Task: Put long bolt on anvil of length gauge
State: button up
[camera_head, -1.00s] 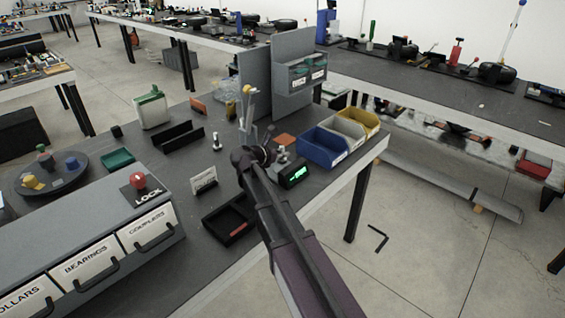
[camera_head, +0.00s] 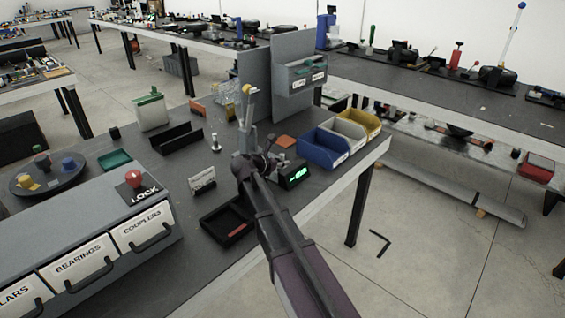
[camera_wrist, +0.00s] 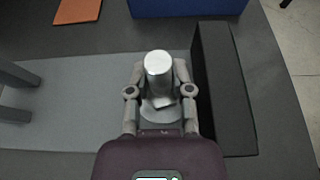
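The length gauge with its lit green display (camera_head: 294,175) stands near the table's right edge. My gripper (camera_head: 266,158) is beside it, small and partly hidden by my arm in the head view. In the wrist view my gripper (camera_wrist: 159,78) has a finger on each side of a silver metal cylinder, which looks like the long bolt (camera_wrist: 158,66), and appears shut on it. A round metal foot (camera_wrist: 160,110) shows below the cylinder; I cannot tell whether it is the anvil or part of the bolt, or whether they touch. The gauge's dark housing (camera_wrist: 224,85) is close on the right.
Blue (camera_head: 322,150), white and yellow bins stand behind the gauge. A black tray (camera_head: 228,222) lies in front. A small silver piece (camera_head: 215,143) stands left on the table. An orange pad (camera_head: 285,141) lies near the bins. A drawer unit (camera_head: 95,235) fills the lower left.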

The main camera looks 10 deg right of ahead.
jog(key=shift+r, duration=0.1)
dwell(0.4)
jog(key=shift+r, duration=0.15)
jog(key=p+v, duration=0.5)
jog(key=v, duration=0.7)
jog(key=shift+s, duration=0.1)
dwell(0.3)
